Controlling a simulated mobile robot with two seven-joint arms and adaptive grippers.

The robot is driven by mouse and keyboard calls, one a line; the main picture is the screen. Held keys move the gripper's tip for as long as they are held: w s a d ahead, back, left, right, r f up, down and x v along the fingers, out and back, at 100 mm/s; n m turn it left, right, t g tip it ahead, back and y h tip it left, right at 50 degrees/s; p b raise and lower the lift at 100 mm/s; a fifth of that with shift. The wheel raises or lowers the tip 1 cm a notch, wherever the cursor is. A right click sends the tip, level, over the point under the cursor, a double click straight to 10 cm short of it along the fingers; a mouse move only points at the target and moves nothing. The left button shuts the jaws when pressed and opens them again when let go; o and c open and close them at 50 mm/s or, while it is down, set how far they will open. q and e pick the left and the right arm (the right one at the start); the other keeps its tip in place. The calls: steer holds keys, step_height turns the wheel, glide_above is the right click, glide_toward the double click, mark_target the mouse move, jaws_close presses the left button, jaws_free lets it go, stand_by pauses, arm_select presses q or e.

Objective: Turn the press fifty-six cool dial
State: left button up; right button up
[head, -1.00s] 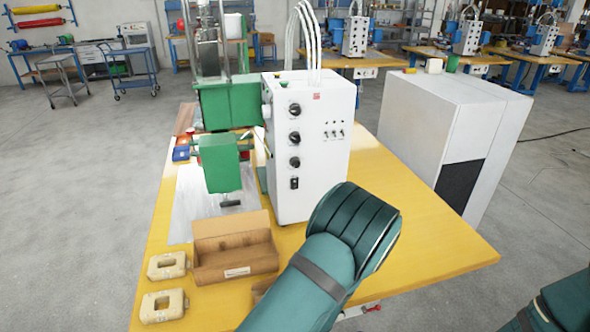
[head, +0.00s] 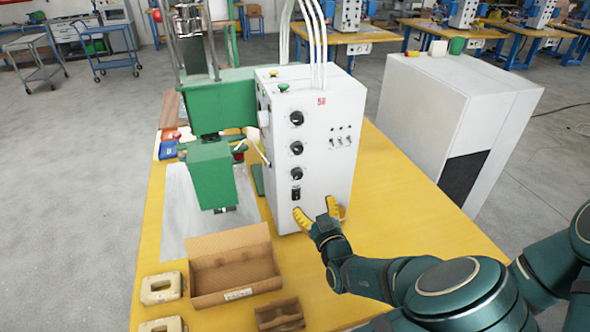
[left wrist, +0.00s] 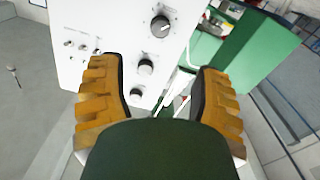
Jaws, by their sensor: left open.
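The press's white control box (head: 315,200) stands on the yellow table beside the green press (head: 212,172). Its front carries three black dials in a column: upper (head: 296,118), middle (head: 297,148) and lower (head: 297,173). Their labels are too small to read, so I cannot tell which is the cool dial. My left gripper (head: 317,209) is open and empty, its yellow fingers in front of the box's lower front, below the dials. The left wrist view shows three dials, the largest at the top (left wrist: 160,26), beyond the spread fingers. My right gripper is out of view.
A black rocker switch (head: 296,194) sits below the dials; small toggles (head: 341,137) are to their right. An open brown box (head: 232,277) and cream blocks (head: 161,288) lie at the table's front left. A white cabinet (head: 425,115) stands behind to the right.

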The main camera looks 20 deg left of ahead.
mark_target(298, 176)
arm_select(q)
steer(key=x, duration=1.3)
steer(key=shift+w+a+p, duration=0.1)
steer(key=shift+a+p, duration=0.05)
steer(key=shift+p, duration=0.2)
jaws_close()
